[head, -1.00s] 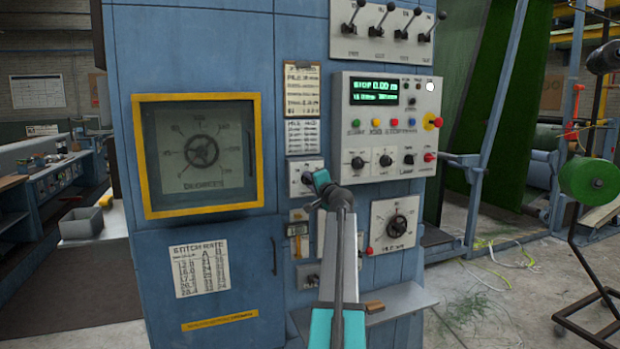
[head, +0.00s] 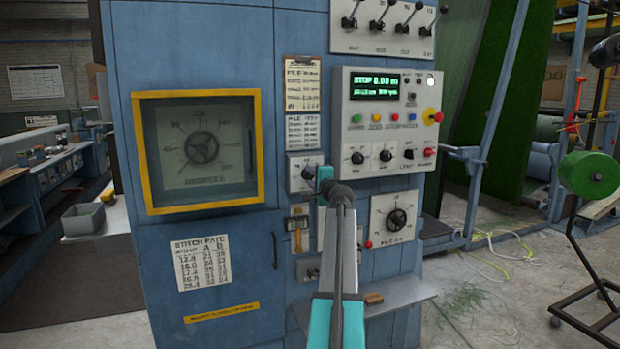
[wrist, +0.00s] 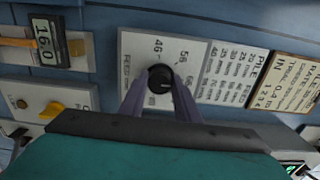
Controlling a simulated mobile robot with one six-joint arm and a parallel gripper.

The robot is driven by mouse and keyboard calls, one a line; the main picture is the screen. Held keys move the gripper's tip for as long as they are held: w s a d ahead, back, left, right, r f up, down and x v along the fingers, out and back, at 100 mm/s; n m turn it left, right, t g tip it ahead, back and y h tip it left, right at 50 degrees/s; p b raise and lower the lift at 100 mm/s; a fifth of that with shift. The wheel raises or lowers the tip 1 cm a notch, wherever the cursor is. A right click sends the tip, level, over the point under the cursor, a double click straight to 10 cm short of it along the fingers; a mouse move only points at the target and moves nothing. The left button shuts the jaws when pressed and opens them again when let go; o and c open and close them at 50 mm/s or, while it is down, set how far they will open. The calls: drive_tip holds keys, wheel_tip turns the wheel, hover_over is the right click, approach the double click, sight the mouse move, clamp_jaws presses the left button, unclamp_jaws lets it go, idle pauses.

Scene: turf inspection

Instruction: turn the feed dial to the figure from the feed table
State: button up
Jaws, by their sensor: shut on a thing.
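The feed dial is a black round knob (wrist: 160,78) on a white plate (wrist: 133,55) marked FEED, with the figures 46, 56 and 66 around it in the wrist view. My gripper (wrist: 160,88) is shut on the knob, one finger on each side. Which figure the knob points at is not clear. In the head view the dial plate (head: 299,164) sits left of my gripper (head: 322,180), which partly hides it. A table with mm rows (wrist: 232,75) is beside the dial; it hangs above the dial in the head view (head: 302,130).
A clipboard sheet (head: 302,85) hangs above the table. A counter gauge reading 160 (wrist: 44,42) is below the dial. Other controls are close: a control panel (head: 388,130) and another dial (head: 396,217) at right. A shelf (head: 400,300) juts out below. A stitch rate sheet (head: 201,263) is at left.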

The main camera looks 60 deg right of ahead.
drive_tip(key=o, duration=0.9)
drive_tip(key=shift+w+r, duration=0.1)
drive_tip(key=shift+r, duration=0.05)
drive_tip(key=shift+o, duration=0.7)
drive_tip(key=b+v, duration=0.1)
drive_tip(key=v, duration=1.2)
drive_tip(key=shift+s+a, duration=0.3)
